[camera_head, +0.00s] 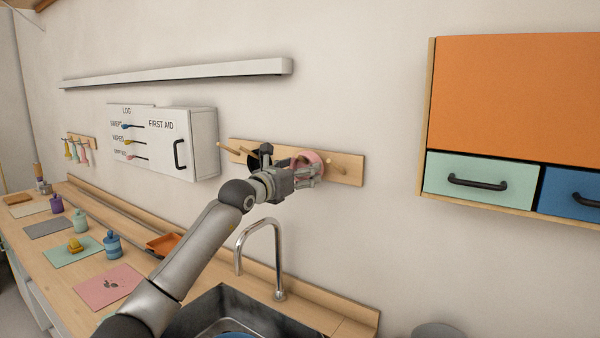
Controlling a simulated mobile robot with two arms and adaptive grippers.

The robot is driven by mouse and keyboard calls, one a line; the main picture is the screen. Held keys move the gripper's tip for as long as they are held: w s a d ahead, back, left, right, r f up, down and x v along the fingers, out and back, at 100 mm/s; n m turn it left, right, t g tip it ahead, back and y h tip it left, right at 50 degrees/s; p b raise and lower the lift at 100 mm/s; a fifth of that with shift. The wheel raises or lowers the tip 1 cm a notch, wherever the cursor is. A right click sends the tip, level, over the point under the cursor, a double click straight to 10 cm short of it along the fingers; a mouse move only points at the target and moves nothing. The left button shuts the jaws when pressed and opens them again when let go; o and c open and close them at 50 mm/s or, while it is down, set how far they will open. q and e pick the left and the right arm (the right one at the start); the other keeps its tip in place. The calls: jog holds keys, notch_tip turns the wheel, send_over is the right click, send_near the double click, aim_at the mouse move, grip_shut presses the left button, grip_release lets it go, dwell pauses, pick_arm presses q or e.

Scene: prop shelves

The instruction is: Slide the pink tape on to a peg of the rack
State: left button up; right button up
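The wooden rack (352,174) is fixed to the wall in the middle, with several round pegs pointing out. The pink tape (317,157) is at the rack, right of its middle. A peg end (302,160) shows within the ring's outline, so the tape appears to be around that peg; how deep it sits I cannot tell. My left gripper (308,177) is at the tape's lower edge, its fingers apparently closed on the ring. The gripper covers part of the tape and of the rack. My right gripper is not in view.
A bare peg (334,164) is to the right of the tape. A dark object (260,157) shows beside my wrist. A tap (275,258) and sink (235,312) are below. A first aid cabinet (203,144) is to the left, an orange cupboard (520,95) to the right.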

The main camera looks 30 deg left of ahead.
pick_arm(q)
jog(key=shift+w+f, duration=0.1)
jog(key=shift+f, duration=0.5)
jog(key=o, duration=1.1)
jog(key=shift+r, duration=0.25)
jog(key=s+a, duration=0.1)
jog(key=s, duration=1.1)
jog(key=shift+a, duration=0.35)
